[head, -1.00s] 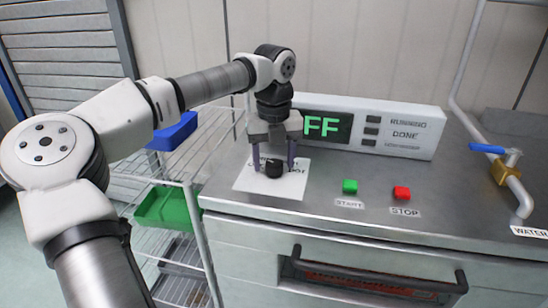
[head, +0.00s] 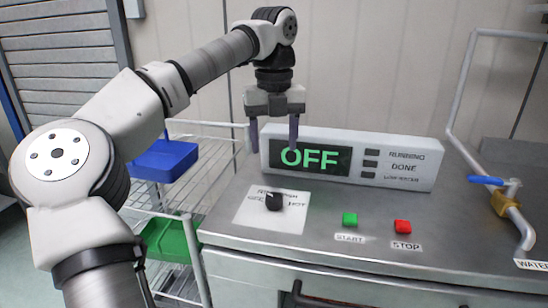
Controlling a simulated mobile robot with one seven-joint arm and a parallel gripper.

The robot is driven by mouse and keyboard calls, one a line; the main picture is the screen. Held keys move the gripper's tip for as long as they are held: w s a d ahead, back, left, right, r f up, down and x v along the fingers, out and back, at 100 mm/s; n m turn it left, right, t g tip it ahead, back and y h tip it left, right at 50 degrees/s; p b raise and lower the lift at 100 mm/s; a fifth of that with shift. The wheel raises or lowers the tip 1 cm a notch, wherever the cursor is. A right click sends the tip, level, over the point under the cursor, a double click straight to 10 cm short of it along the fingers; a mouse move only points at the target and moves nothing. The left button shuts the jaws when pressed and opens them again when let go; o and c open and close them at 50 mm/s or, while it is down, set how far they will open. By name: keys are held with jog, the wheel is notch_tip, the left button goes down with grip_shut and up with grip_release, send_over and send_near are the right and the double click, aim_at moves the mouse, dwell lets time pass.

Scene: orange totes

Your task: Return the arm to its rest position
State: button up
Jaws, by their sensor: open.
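My gripper (head: 274,138) hangs above the steel machine top in the head view, fingers pointing down. Its two purple-grey fingers are apart with nothing between them. It is above and apart from the black knob (head: 274,201), which stands on a white label sheet (head: 245,212). The gripper's right finger overlaps the left part of the display panel (head: 400,165), which reads OFF in green. My arm reaches in from the lower left, with its elbow raised at the left.
A green button (head: 350,219) and a red button (head: 403,227) sit on the steel top (head: 330,203). A blue-handled water tap (head: 487,181) stands at the right. A wire rack (head: 205,130) at the left holds a blue bin (head: 170,160) and a green bin (head: 168,238).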

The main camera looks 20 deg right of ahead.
jog(key=shift+r, duration=0.45)
